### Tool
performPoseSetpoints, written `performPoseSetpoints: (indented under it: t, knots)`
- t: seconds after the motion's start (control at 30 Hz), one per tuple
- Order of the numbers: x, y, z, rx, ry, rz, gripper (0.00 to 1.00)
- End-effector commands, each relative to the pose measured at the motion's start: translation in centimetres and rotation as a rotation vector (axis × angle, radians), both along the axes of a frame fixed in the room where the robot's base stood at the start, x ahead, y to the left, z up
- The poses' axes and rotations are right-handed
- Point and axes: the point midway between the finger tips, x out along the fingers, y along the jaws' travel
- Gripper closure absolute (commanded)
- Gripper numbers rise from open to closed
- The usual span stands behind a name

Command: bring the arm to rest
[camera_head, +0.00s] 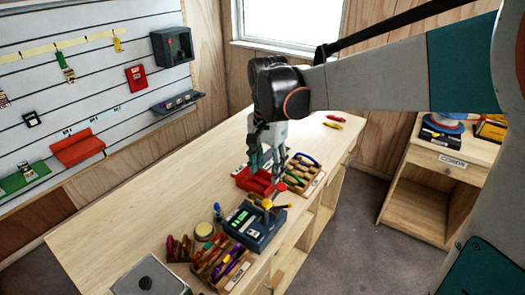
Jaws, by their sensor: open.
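My gripper (266,168) points down over the wooden workbench (120,220), reached by my arm from the right side of the picture. Its fingers are apart, and I see nothing held between them. The fingertips are above or just in front of a red tray (252,182); I cannot tell whether they touch it. Part of the tray is hidden behind the fingers.
A dark device (255,228), a wooden tray of colourful gear (222,262) and a grey box (150,277) stand along the near bench. A wooden rack (305,172) is right of my gripper. A slatted wall panel (90,80) rises left. A cabinet (440,165) stands right.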

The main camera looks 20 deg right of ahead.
Motion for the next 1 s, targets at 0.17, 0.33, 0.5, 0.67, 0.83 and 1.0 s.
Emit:
performPoseSetpoints:
  t: [0.17,0.33,0.5,0.67,0.83,1.0]
  knots:
    - [-0.5,0.0,0.0,0.0,-0.01,0.015,0.54]
    - [-2.7,0.1,-0.2,-0.006,-0.081,0.123,0.54]
    - [-5.8,0.1,-0.9,-0.03,-0.195,0.301,0.54]
    - [-8.8,0.1,-1.9,-0.073,-0.302,0.47,0.54]
    - [-11.7,0.1,-3.7,-0.14,-0.41,0.643,0.54]
    - [-14.1,0.1,-5.7,-0.217,-0.501,0.798,0.54]
